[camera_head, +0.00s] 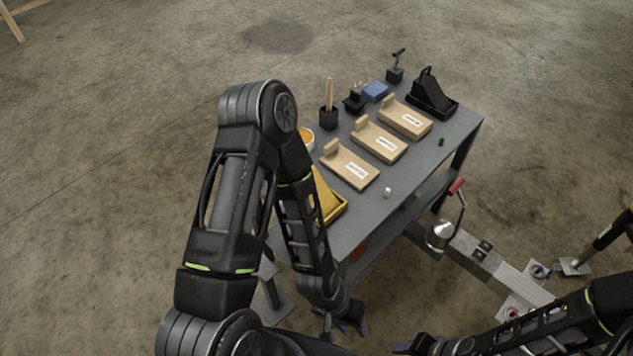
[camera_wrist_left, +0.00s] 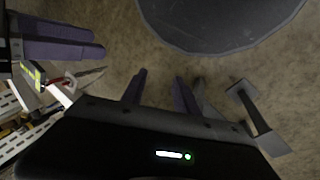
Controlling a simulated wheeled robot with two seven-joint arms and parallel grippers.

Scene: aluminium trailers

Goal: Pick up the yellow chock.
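The yellow chock (camera_head: 328,207) sits at the left end of the grey table (camera_head: 372,222). My left arm hides part of it in the head view. My left gripper (camera_head: 349,327) hangs low in front of the table, apart from the chock. The left wrist view shows its two purple fingers (camera_wrist_left: 160,84) apart with only floor between them, so it is open and empty. My right gripper (camera_head: 404,346) is at the bottom edge of the head view. Purple fingers at the upper left of the left wrist view (camera_wrist_left: 65,40) seem to be its own; their opening is unclear.
Three wooden boards with labels (camera_head: 350,166), a black chock (camera_head: 430,95), a blue block (camera_head: 375,92) and a black holder (camera_head: 328,117) stand on the table. A metal trailer bar (camera_head: 490,262) with a crank lies right of the table. Open floor lies left.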

